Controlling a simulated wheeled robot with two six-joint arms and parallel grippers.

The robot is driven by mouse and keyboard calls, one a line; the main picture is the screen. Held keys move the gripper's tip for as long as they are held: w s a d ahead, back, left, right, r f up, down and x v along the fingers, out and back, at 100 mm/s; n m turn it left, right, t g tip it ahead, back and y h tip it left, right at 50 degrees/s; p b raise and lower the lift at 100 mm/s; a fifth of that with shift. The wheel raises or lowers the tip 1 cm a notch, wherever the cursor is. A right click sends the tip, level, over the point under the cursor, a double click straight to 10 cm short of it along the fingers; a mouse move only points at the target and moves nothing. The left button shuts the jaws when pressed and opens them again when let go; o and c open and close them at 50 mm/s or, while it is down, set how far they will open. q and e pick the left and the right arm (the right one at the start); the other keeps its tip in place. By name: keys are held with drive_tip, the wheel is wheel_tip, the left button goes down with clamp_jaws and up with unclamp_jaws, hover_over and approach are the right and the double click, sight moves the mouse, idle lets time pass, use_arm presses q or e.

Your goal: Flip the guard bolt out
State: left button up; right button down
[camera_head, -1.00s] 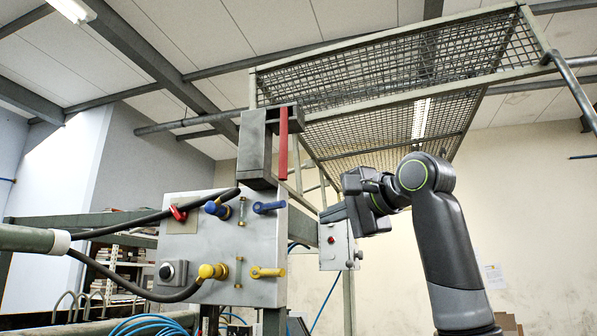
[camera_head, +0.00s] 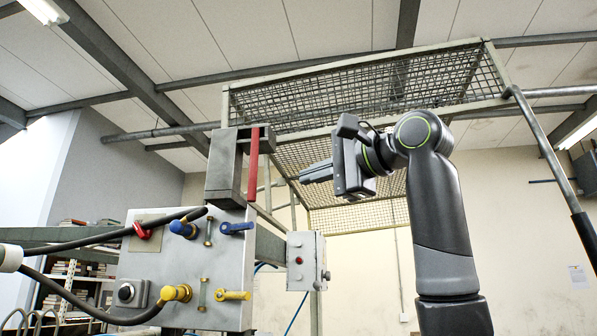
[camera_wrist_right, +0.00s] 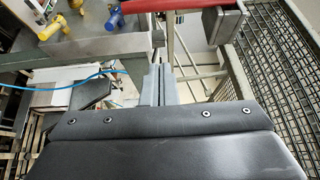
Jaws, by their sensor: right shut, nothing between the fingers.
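A grey metal block (camera_head: 224,168) with an upright red bar (camera_head: 253,163) stands on top of the control panel, beside the mesh guard (camera_head: 370,85). I take the red bar to be the guard bolt, but cannot be certain. My right gripper (camera_head: 304,174) is shut and empty. It points left towards the block, to the right of the red bar and apart from it. My left gripper is out of view.
The panel (camera_head: 185,268) carries blue and yellow handles and black hoses. A small grey switch box (camera_head: 304,260) hangs below my right gripper. A grey rail (camera_head: 545,150) slopes down at the right. Open space lies between the gripper and the red bar.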

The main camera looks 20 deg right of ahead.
drive_tip(key=p+x, duration=0.5)
drive_tip(key=x, duration=0.4)
drive_tip(key=s+a, duration=0.2)
drive_tip(key=s, duration=0.1)
drive_tip(key=shift+s+a+f+p, duration=0.1)
drive_tip(key=shift+s+a+p, duration=0.05)
drive_tip(key=shift+a+p, duration=0.25)
